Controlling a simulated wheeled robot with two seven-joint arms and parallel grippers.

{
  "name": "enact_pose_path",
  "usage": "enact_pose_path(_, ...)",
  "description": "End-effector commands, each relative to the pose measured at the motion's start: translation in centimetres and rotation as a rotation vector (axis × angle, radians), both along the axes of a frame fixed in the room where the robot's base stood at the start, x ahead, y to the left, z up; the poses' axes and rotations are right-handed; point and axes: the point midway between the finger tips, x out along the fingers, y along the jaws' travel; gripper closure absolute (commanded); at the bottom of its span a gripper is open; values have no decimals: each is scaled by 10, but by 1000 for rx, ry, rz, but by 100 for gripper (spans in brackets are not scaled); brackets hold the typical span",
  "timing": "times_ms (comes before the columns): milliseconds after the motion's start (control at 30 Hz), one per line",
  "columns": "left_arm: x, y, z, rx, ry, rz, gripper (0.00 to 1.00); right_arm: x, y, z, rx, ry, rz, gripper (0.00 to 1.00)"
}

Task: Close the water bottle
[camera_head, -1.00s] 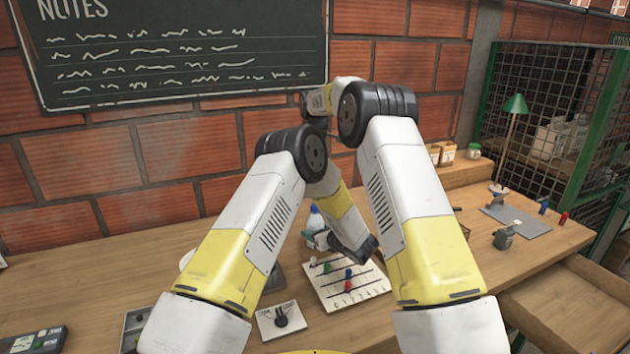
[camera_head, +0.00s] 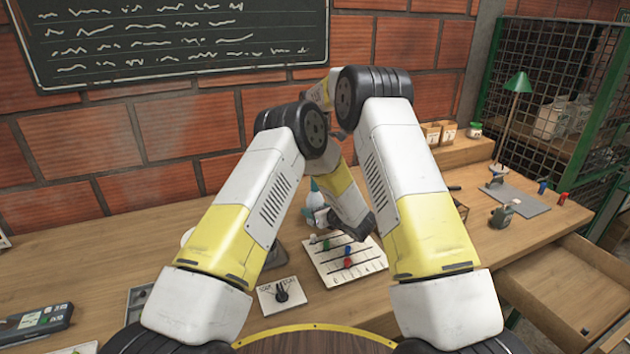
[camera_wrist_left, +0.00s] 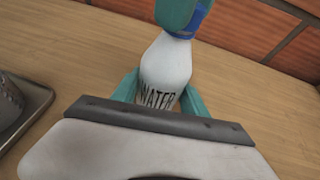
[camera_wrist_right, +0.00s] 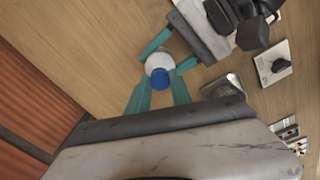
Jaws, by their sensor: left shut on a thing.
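The white water bottle (camera_wrist_left: 165,72) stands upright on the table, with "WATER" lettered on its side. My left gripper (camera_wrist_left: 160,98) is shut on its body from the side; it also shows in the head view (camera_head: 321,217). The blue cap (camera_wrist_right: 160,78) is at the bottle's top, seen from above in the right wrist view. Whether it is seated on the neck cannot be told. My right gripper (camera_wrist_right: 160,77) has its fingers on either side of the cap. Whether they press on it is unclear.
A board with small coloured pegs (camera_head: 345,262) lies in front of the bottle. A small card with a dark knob (camera_head: 280,295) lies nearer. A metal tray (camera_wrist_left: 25,110) is close beside the bottle. The brick wall (camera_head: 160,150) stands behind the table.

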Motion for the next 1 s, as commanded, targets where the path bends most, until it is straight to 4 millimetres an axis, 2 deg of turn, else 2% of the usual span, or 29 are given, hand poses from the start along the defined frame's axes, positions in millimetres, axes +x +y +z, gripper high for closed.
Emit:
enact_pose_path(200,0,0,0,0,0,0,100,0,0,0,0,-1,-13,100)
enact_pose_path(333,0,0,0,0,0,0,100,0,0,0,1,-2,-153,100)
enact_pose_path(800,0,0,0,0,0,0,100,0,1,0,2,-7,-1247,100)
enact_pose_path(1000,0,0,0,0,0,0,100,1,0,0,3,-9,-1601,100)
